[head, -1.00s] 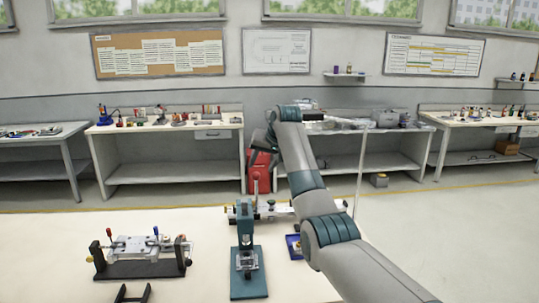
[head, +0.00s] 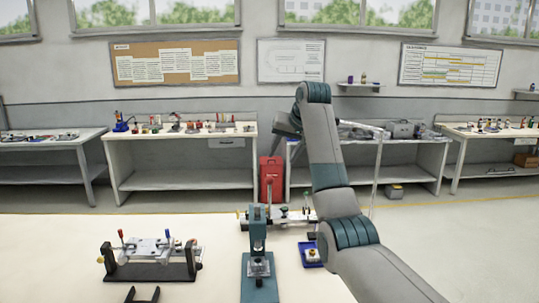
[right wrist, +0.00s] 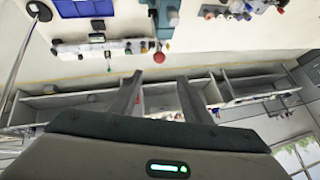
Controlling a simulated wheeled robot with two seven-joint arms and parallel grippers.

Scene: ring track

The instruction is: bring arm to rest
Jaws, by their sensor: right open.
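My right arm rises from the lower right of the head view, its wrist bent high over the bench. My right gripper (head: 284,125) shows as a dark shape left of that wrist, partly hidden there. In the right wrist view its two fingers (right wrist: 158,82) are spread apart with nothing between them. It is in the air, clear of the work table (head: 60,260).
A clamp fixture on a black stand (head: 150,271), a teal press (head: 257,285) and a blue tray (head: 303,255) stand on the work table. A red case (head: 271,180) stands on the floor by the back benches (head: 180,179). The table's left part is bare.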

